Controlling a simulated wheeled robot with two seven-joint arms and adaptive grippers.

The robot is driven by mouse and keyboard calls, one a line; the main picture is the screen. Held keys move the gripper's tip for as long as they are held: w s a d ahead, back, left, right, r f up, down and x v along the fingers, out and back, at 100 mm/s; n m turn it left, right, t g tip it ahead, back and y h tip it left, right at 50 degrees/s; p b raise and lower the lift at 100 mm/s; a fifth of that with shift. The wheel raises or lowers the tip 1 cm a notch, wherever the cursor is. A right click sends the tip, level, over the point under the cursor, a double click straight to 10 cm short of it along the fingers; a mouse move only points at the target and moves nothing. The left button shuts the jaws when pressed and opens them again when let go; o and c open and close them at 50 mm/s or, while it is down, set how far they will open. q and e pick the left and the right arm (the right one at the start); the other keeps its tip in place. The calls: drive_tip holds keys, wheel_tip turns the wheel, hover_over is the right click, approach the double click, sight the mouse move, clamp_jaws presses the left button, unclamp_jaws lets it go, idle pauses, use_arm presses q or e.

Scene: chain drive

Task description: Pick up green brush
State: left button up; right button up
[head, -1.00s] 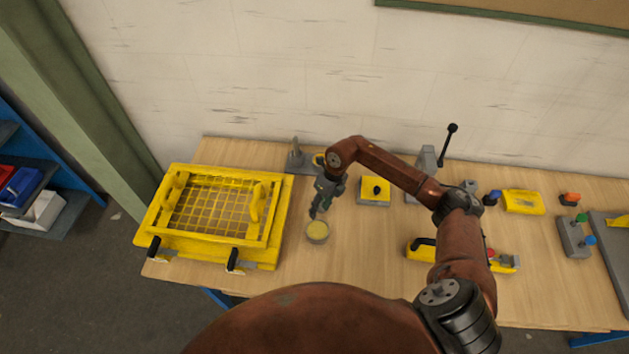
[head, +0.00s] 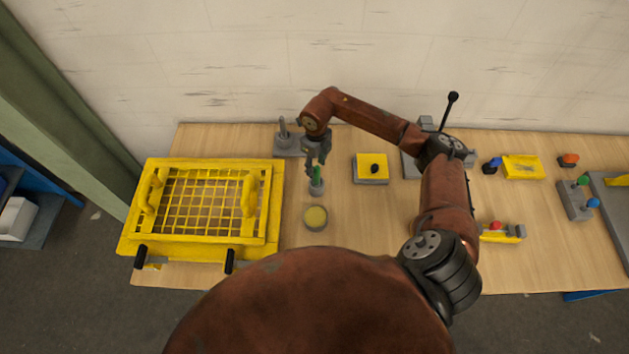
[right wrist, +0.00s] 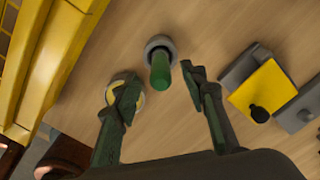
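The green brush (head: 317,176) stands upright in a small grey round holder (head: 316,189) on the wooden table, behind a round tin with a yellow top (head: 315,217). It also shows in the right wrist view (right wrist: 160,72), beyond and between the two fingertips. My right gripper (head: 318,168) is above and beside the brush in the head view. The left finger partly covers the tin (right wrist: 124,90). My left gripper is not in view.
A yellow grid frame (head: 270,210) with black handles fills the table's left side. A grey fixture (head: 288,146) stands behind the brush. A yellow-topped block (head: 370,165) sits to its right. Bare wood lies between the brush and that block.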

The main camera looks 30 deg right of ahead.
sight(317, 177)
wheel_tip(317, 177, down, 2)
drive_tip(key=shift+f, duration=0.1)
drive_tip(key=shift+s+d+f+p, duration=0.1)
drive_tip(key=shift+f+p, duration=0.35)
drive_tip(key=shift+f, duration=1)
drive_tip(key=shift+s+f+p, duration=0.1)
drive_tip(key=shift+f+p, duration=0.35)
drive_tip(key=shift+f, duration=1)
use_arm(q)
drive_tip(key=shift+w+r, duration=0.45)
drive_tip(key=shift+r, duration=0.4)
use_arm(e)
clamp_jaws()
